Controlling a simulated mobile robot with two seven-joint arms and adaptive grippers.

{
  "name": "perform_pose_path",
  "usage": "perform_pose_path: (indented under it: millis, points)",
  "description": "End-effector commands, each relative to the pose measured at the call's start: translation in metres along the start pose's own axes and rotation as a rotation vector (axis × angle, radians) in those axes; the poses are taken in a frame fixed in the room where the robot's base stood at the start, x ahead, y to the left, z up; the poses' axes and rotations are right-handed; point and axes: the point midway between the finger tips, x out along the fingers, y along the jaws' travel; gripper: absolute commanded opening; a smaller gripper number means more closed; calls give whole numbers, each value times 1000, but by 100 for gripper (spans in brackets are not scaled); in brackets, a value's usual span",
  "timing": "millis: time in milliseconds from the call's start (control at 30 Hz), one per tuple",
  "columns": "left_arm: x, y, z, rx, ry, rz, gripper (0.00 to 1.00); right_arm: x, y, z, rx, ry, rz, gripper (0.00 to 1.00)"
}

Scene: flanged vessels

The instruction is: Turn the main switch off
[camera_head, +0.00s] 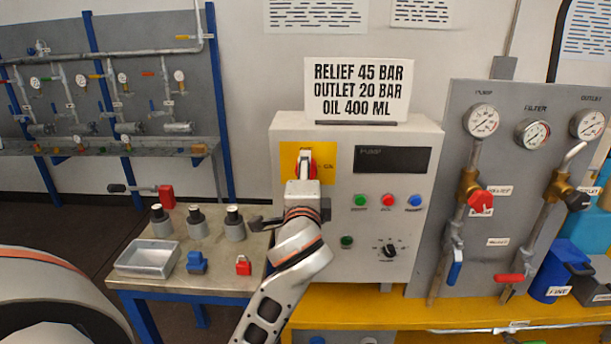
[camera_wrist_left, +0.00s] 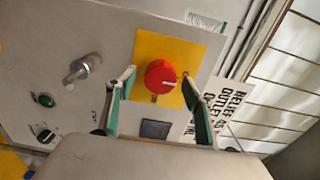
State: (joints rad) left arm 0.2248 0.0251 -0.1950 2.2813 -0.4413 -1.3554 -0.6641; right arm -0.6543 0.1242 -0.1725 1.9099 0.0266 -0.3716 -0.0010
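The main switch is a red rotary knob (camera_head: 313,168) on a yellow plate (camera_head: 331,152) at the upper left of the grey pump cabinet (camera_head: 285,218). The left wrist view shows the red knob (camera_wrist_left: 161,77) with a short white mark on its face, in front of the yellow plate (camera_wrist_left: 172,48). My left gripper (camera_head: 303,183) is in front of the knob and partly hides it. In the left wrist view my left gripper (camera_wrist_left: 159,82) is open, with one finger on each side of the knob and gaps between. Contact is not visible. My right gripper is out of view.
Below the display are green (camera_head: 361,200), red (camera_head: 388,200) and blue (camera_head: 414,201) buttons and a black selector (camera_head: 388,250). A placard (camera_head: 358,90) stands on the cabinet. The gauge panel (camera_head: 520,150) is right; a metal table (camera_head: 190,280) with parts is left.

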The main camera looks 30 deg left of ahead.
Motion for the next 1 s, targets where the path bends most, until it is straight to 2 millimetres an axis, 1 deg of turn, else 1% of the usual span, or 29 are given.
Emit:
perform_pose_path:
  millis: [167,267,367,600,700,833,1000]
  points:
    - [0,0,0,0,0,-1,52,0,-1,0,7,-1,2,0]
    - [-6,0,-1,0,2,0,52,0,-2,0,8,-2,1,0]
    - [-18,0,-1,-1,2,0,52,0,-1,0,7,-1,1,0]
    - [-56,1,0,-1,2,2,52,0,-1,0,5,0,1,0]
    - [-67,0,0,1,1,1,52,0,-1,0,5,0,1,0]
    - [-74,0,0,0,0,1,52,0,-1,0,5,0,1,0]
    - [-76,0,0,0,-1,0,52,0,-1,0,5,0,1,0]
